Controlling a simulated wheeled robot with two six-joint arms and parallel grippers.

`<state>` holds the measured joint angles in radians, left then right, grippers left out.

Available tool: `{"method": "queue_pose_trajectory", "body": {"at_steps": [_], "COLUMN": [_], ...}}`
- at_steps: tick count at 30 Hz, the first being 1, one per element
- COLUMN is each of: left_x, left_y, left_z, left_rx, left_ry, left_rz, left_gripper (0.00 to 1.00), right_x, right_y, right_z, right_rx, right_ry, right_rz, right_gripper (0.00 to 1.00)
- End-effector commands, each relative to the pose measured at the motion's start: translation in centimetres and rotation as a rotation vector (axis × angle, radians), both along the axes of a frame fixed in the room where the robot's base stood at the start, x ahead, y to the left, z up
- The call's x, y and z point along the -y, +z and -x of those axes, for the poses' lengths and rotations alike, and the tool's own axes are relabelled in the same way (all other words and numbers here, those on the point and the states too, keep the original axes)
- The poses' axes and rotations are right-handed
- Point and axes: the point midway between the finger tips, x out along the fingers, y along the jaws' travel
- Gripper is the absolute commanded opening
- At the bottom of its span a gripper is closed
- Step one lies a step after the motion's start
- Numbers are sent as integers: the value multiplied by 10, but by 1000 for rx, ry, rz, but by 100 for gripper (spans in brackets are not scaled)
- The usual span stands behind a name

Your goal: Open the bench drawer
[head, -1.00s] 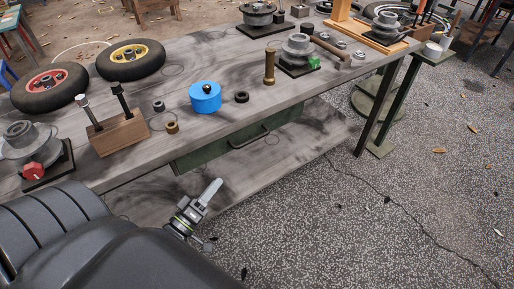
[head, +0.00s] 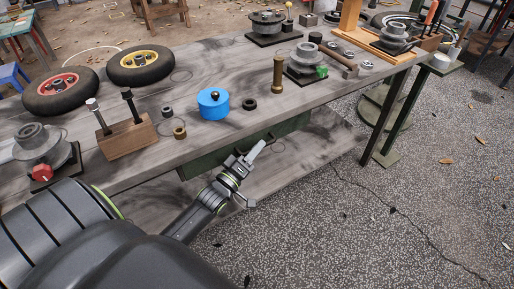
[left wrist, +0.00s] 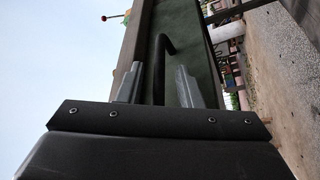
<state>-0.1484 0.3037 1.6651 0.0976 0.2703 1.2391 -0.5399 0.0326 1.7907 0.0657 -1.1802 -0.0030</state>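The green bench drawer (head: 292,126) sits under the front edge of the grey workbench top and looks shut. My left gripper (head: 256,150) is in front of the drawer and hides most of its handle in the head view. In the left wrist view the dark handle (left wrist: 160,62) shows, running down between the two fingers of my left gripper (left wrist: 160,88). The fingers are apart, with the handle between them; I cannot tell whether either touches it. The green drawer front (left wrist: 190,40) lies beyond. My right gripper is not in view.
The workbench (head: 195,75) holds a blue pot (head: 213,105), a wooden block with bolts (head: 127,138), a brass fitting (head: 278,75) and two wheels (head: 141,63). A lower shelf (head: 290,165) lies below the drawer.

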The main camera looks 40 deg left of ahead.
Motion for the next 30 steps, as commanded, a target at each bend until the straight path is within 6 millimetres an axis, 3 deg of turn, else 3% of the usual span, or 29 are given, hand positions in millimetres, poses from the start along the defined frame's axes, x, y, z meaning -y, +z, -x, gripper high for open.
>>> {"method": "queue_pose_trajectory", "body": {"at_steps": [12,20,30], "left_x": [0,0,0], "left_y": [2,2,2], "left_z": [-9,-9,-9], "left_rx": [0,0,-1], "left_ry": [0,0,1], "left_rz": [0,0,0], "left_gripper": [32,0,0], "right_x": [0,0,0], "right_y": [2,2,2], "right_z": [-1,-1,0], "right_rx": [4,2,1], "right_ry": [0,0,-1], "right_rz": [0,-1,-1], "right_gripper": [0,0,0]}}
